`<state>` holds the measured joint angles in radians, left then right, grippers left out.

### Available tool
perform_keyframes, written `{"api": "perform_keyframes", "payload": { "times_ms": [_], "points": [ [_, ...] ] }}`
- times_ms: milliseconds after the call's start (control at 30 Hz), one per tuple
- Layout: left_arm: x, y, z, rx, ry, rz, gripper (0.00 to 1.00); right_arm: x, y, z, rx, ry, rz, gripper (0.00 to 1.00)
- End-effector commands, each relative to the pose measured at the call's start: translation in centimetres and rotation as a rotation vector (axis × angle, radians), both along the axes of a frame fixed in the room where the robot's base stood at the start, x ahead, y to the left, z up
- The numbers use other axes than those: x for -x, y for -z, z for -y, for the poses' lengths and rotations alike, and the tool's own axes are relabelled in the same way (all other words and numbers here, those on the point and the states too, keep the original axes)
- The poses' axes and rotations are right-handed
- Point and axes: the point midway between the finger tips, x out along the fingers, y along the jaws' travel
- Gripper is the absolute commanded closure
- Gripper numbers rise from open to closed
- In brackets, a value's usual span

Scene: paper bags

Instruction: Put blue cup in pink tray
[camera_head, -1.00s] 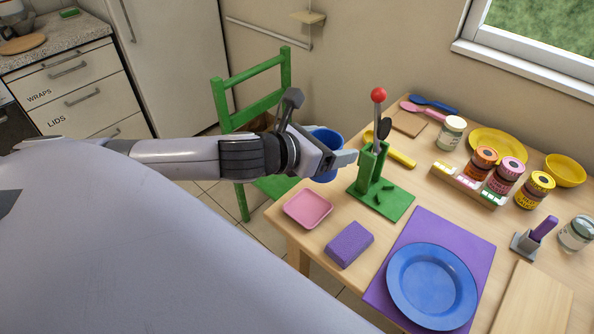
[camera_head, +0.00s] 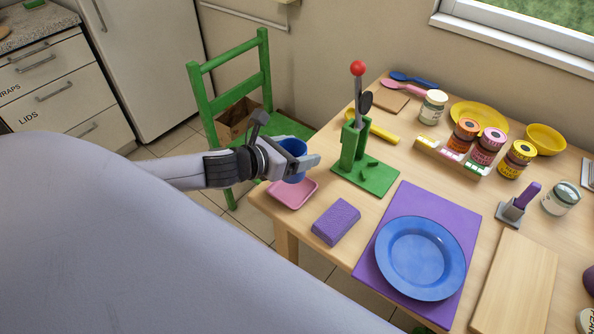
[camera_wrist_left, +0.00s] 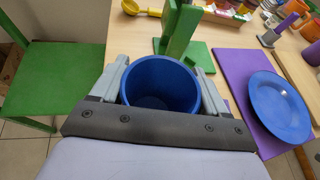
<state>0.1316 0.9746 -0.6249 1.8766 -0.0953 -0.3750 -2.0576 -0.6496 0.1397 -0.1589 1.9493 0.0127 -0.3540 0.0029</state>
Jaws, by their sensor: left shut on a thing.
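The blue cup (camera_head: 294,148) is upright between the fingers of my left gripper (camera_head: 306,164), which is shut on it. In the left wrist view the cup (camera_wrist_left: 160,84) is empty, with a finger on each side of it. The pink tray (camera_head: 293,193) lies at the table's left corner. In the head view the cup is just above the tray's back part and overlaps it; I cannot tell whether they touch. In the left wrist view the cup and gripper hide most of the tray. My right gripper is not in view.
A green stand (camera_head: 366,172) with a red-knobbed tool is close right of the cup. A purple sponge (camera_head: 336,221) lies right of the tray. A blue plate (camera_head: 420,258) rests on a purple mat (camera_head: 462,214). A green chair (camera_head: 238,90) stands behind the left corner.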

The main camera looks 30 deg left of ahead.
Motion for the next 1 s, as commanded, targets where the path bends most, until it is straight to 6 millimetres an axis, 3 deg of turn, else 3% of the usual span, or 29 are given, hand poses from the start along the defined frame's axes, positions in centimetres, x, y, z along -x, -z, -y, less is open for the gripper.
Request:
{"api": "perform_keyframes", "payload": {
  "times_ms": [500,867,900,967,1000],
  "points": [
    [0.0,5.6,0.0,0.002,-0.001,-0.001,0.55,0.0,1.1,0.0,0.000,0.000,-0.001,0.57],
    [0.0,6.0,0.0,-0.001,0.002,0.001,0.55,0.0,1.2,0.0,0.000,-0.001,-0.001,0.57],
    [0.0,6.0,0.0,-0.001,0.000,0.001,0.19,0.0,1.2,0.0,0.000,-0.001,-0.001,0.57],
    [0.0,5.9,0.0,0.000,0.001,0.001,0.00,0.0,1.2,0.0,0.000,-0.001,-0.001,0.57],
    [0.0,5.9,0.0,-0.001,0.000,0.001,0.00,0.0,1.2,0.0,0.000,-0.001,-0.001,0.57]
  ]
}}
